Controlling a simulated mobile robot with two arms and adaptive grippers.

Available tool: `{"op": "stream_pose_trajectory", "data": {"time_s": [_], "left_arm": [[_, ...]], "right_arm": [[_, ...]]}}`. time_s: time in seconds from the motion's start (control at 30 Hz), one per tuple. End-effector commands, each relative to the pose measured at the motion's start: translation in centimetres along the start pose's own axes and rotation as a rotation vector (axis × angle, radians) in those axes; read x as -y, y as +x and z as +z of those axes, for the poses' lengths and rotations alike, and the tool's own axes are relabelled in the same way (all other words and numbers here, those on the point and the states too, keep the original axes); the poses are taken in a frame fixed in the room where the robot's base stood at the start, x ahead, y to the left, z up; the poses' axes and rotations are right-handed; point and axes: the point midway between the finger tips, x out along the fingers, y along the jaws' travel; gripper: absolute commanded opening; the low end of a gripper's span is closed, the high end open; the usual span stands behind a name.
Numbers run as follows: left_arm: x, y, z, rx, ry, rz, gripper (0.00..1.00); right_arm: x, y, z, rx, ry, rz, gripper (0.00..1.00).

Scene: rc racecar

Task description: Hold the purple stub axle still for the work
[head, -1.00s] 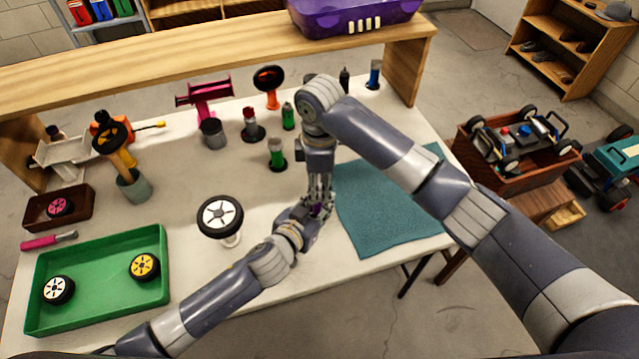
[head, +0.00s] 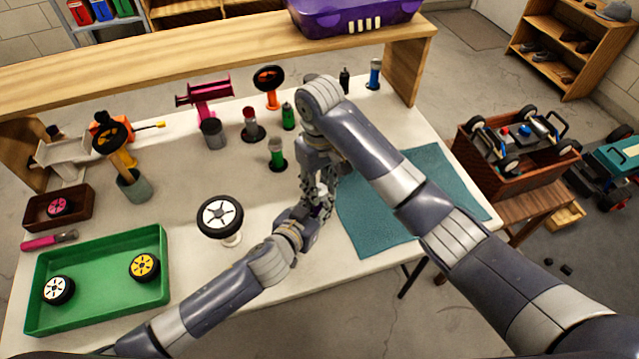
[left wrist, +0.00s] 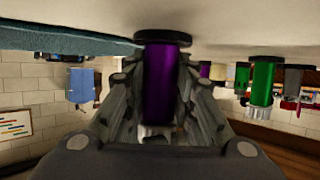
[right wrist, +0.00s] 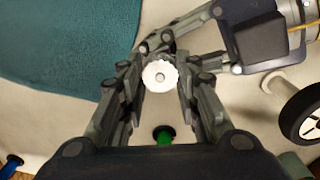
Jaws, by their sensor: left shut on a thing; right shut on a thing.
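The purple stub axle (left wrist: 160,80) stands on the white table with a dark round base, between the fingers of my left gripper (left wrist: 158,92) in the left wrist view, which is upside down. My left gripper is shut on it. In the head view the left gripper (head: 318,210) hides most of the axle. My right gripper (right wrist: 160,82) points down from above and is shut on a white toothed disc (right wrist: 160,75) with a small grey centre. The disc is at the axle's free end; whether they touch is hidden.
A teal mat (head: 385,215) lies right of the grippers. A white-rimmed wheel (head: 220,216) stands on a post to the left. A green tray (head: 105,310) with two wheels is at the front left. Upright cylinders, including a green one (head: 277,155), stand behind.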

Motion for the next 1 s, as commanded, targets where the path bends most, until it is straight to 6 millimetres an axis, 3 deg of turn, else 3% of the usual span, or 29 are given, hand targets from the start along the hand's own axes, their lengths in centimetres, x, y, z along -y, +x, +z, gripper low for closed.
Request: {"op": "stream_pose_trajectory", "data": {"time_s": [1.0], "left_arm": [[-0.05,-0.04,0.25,0.005,0.0,0.0,0.0]], "right_arm": [[-0.05,-0.11,-0.11,-0.005,0.969,-0.002,0.06]]}}
